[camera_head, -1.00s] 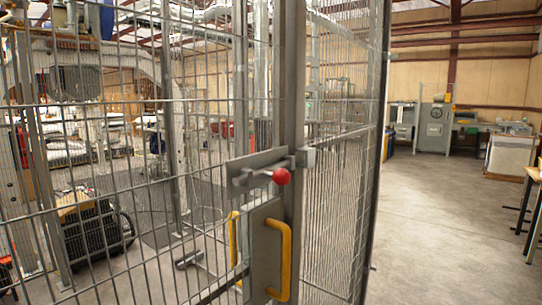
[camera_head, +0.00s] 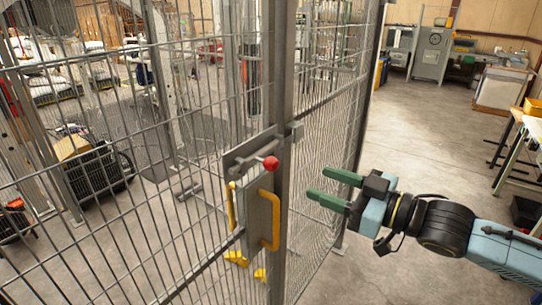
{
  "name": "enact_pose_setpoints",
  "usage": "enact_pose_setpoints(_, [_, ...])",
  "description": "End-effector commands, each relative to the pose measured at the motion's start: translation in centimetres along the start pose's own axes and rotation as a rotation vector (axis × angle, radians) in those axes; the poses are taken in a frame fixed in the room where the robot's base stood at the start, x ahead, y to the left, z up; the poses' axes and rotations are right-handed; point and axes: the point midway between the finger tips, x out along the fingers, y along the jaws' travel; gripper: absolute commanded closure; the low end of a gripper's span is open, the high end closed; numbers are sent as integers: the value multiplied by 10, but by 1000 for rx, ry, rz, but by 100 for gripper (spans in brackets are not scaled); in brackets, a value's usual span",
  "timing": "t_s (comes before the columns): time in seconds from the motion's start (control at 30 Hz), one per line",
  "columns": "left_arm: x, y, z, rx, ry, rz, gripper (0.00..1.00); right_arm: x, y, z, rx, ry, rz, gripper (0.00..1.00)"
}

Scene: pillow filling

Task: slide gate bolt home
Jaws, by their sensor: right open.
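The gate bolt (camera_head: 250,165) is a grey rod on a flat plate on the mesh gate, with a red ball knob (camera_head: 271,163) at its right. A grey keeper block (camera_head: 293,131) sits on the post to the right of the plate. I cannot tell whether the rod enters it. Below is a yellow pull handle (camera_head: 275,220) on a grey panel. My right gripper (camera_head: 335,187) has green fingers spread apart and empty, pointing left. It is to the right of the knob and handle, apart from both in the picture. My left gripper is not in view.
The wire mesh fence (camera_head: 120,220) fills the left and middle. A grey upright post (camera_head: 284,80) stands beside the bolt. Concrete floor (camera_head: 430,130) lies open on the right, with a workbench (camera_head: 520,140) at the far right edge. A wheeled machine (camera_head: 95,170) stands behind the mesh.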

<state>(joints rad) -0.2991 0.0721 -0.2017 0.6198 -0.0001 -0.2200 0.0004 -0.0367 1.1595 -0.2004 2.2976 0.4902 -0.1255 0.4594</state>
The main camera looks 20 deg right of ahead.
Motion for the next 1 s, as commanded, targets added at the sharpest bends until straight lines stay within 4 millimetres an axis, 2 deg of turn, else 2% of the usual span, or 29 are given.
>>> enact_pose_setpoints(0.37, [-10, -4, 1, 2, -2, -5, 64, 35, 2, -2, 1, 6, 4, 50])
enact_pose_setpoints(0.8, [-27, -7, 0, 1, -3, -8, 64, 105, 1, -2, -1, 2, 2, 50])
enact_pose_setpoints(1.0, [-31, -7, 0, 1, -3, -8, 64, 126, 1, 0, -1, 1, 2, 50])
